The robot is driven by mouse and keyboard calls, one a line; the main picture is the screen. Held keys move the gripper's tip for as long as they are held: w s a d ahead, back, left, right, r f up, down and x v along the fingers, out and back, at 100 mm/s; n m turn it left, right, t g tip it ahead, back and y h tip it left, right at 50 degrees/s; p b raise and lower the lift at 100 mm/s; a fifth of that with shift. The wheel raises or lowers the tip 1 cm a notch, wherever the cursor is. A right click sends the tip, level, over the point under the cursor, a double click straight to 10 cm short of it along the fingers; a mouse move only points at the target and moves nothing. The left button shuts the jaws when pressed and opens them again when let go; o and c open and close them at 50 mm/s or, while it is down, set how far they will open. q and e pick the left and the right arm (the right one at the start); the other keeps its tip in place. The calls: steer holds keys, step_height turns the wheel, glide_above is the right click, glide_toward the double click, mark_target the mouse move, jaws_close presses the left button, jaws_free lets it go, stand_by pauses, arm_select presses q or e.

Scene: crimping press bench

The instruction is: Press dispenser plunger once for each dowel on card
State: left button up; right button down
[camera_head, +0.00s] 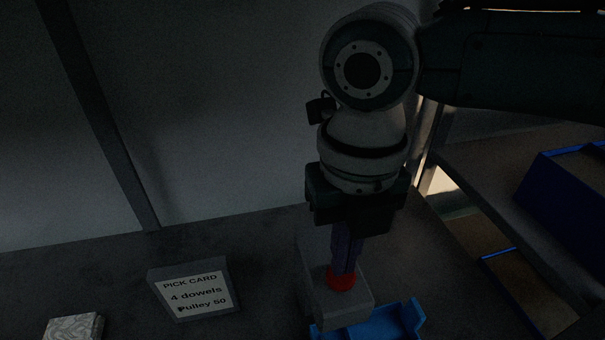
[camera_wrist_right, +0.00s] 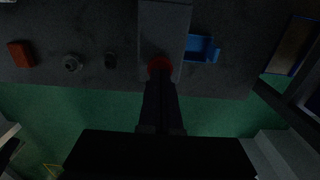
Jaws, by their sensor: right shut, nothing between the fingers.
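The pick card (camera_head: 195,289) stands on the bench left of the dispenser and reads "4 dowels" and "Pulley 50". The grey dispenser (camera_head: 319,277) has a red plunger (camera_head: 340,279) on it. My right gripper (camera_head: 343,268) is shut and empty, pointing down with its fingertips at the plunger's top; whether they touch it or hover just above is hard to tell. In the right wrist view the fingertips (camera_wrist_right: 160,80) also overlap the red plunger (camera_wrist_right: 159,64). A blue tray (camera_head: 408,318) sits at the dispenser's front right. My left gripper is out of view.
A pale patterned block (camera_head: 74,327) lies at the lower left. A blue bin (camera_head: 570,190) stands at the right. In the wrist view, a red block (camera_wrist_right: 20,54) and a grey round part (camera_wrist_right: 72,63) lie on the dark bench. The scene is dim.

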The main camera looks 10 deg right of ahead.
steer(key=shift+r+p, duration=0.3)
steer(key=shift+r, duration=0.4)
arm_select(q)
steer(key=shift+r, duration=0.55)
arm_select(e)
steer(key=shift+f, duration=0.1)
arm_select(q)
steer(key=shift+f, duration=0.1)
arm_select(e)
steer(key=shift+f, duration=0.15)
arm_select(q)
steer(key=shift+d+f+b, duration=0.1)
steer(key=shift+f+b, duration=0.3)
steer(key=shift+b, duration=0.2)
arm_select(e)
steer(key=shift+f, duration=0.55)
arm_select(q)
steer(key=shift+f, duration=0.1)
arm_select(e)
steer(key=shift+f, duration=0.1)
steer(key=shift+f+b, duration=0.55)
steer(key=shift+f, duration=0.05)
steer(key=shift+r+p, duration=1.45)
steer(key=shift+r, duration=0.05)
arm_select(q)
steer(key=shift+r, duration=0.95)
